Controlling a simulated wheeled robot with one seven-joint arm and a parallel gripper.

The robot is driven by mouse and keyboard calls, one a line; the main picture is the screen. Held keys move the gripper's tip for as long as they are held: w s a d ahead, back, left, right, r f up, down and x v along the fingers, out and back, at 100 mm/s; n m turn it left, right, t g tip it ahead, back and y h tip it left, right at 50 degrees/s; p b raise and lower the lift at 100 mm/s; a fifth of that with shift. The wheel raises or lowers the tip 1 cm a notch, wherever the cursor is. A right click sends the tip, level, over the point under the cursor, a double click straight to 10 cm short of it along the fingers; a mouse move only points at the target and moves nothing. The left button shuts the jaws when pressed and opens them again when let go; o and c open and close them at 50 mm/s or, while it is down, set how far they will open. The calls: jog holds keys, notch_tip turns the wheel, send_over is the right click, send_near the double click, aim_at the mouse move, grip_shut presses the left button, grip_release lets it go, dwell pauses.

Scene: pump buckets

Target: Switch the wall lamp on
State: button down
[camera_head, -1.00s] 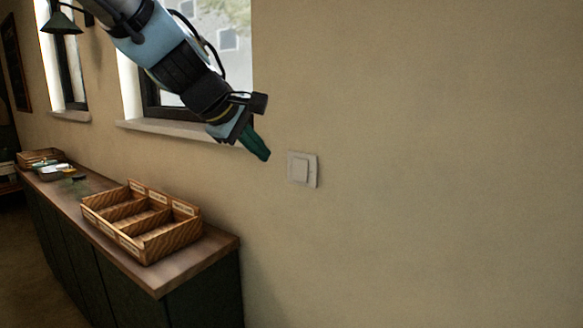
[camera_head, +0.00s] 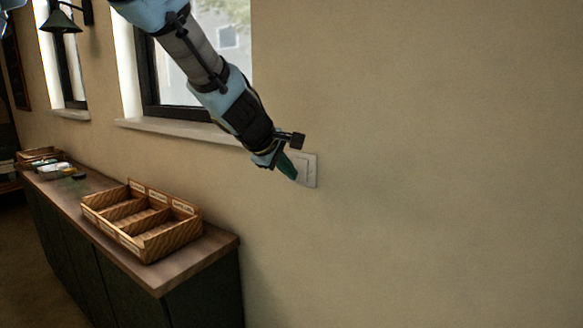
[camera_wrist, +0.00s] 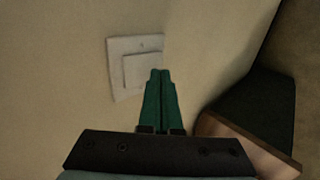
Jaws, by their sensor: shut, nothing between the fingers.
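The wall switch (camera_head: 311,171) is a pale square plate with a square rocker, fixed on the beige wall. It also shows in the wrist view (camera_wrist: 127,44), up and left of my fingertips. My gripper (camera_head: 291,173) is shut and empty, with its green fingers pointing at the switch. In the head view the fingers cover the left part of the plate. In the wrist view the fingertips (camera_wrist: 160,73) lie just right of the rocker's lower right; I cannot tell whether they touch. The wall lamp (camera_head: 61,20) has a dark green shade and hangs at the upper left, with no clear glow.
A dark cabinet with a wooden top (camera_head: 215,251) stands along the wall, below and left of the switch. A wooden compartment tray (camera_head: 150,247) sits on it. A window sill (camera_head: 178,130) juts out beside my arm. The wall to the right is clear.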

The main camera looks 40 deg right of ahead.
jog(key=shift+w+d, duration=0.1)
jog(key=shift+d, duration=0.3)
jog(key=shift+f, duration=0.1)
jog(key=shift+f+b, duration=0.3)
jog(key=shift+b, duration=0.6)
jog(key=shift+d+r, duration=0.1)
jog(key=shift+r, duration=0.2)
jog(key=shift+r, duration=0.1)
jog(key=shift+r+p, duration=0.6)
jog(key=shift+r, duration=0.15)
jog(key=shift+f, duration=0.1)
